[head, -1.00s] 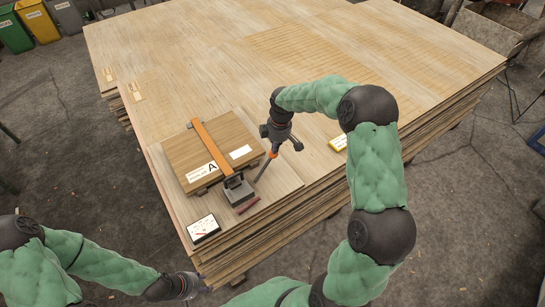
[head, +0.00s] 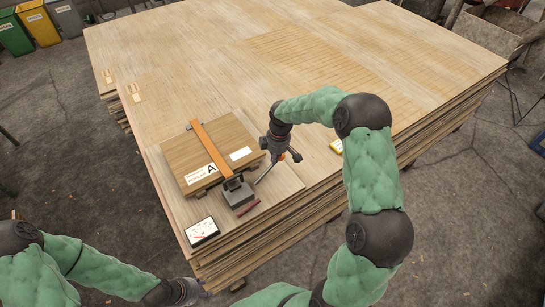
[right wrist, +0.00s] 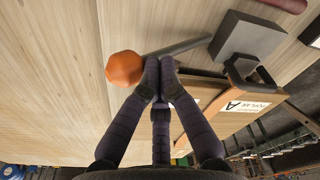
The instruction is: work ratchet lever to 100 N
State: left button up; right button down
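The ratchet tensioner (head: 240,195) is a grey block on the front side of pack A (head: 208,150), at the end of an orange strap (head: 211,148). Its grey lever (right wrist: 188,46) ends in an orange knob (right wrist: 123,69) and slants up toward the right in the head view. My right gripper (head: 279,158) is at the knob end. In the right wrist view its fingers (right wrist: 160,64) are together, with their tips against or just beside the lever near the knob; the lever runs across the tips, not clearly between them. My left gripper (head: 205,294) is low, off the stack's front corner; its fingers are unclear.
A white gauge (head: 202,231) with a red marking lies near the front left corner of the large veneer stack (head: 300,70); its reading is too small to tell. A yellow-edged label (head: 336,146) lies right of my right gripper. Bins (head: 40,25) stand far left. The stack's rear is clear.

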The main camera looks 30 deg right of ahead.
jog(key=shift+d+r, duration=0.1)
jog(key=shift+r, duration=0.05)
jog(key=shift+s+d+r+p, duration=0.25)
jog(key=shift+s+d+p, duration=0.15)
jog(key=shift+s+d, duration=0.15)
jog(key=shift+s+d+r+p, duration=0.25)
jog(key=shift+s+d+p, duration=0.15)
jog(key=shift+d, duration=0.2)
jog(key=shift+r, duration=0.1)
notch_tip(320, 180, up, 12)
jog(key=d, duration=0.1)
jog(key=shift+s, duration=0.4)
dwell(0.6)
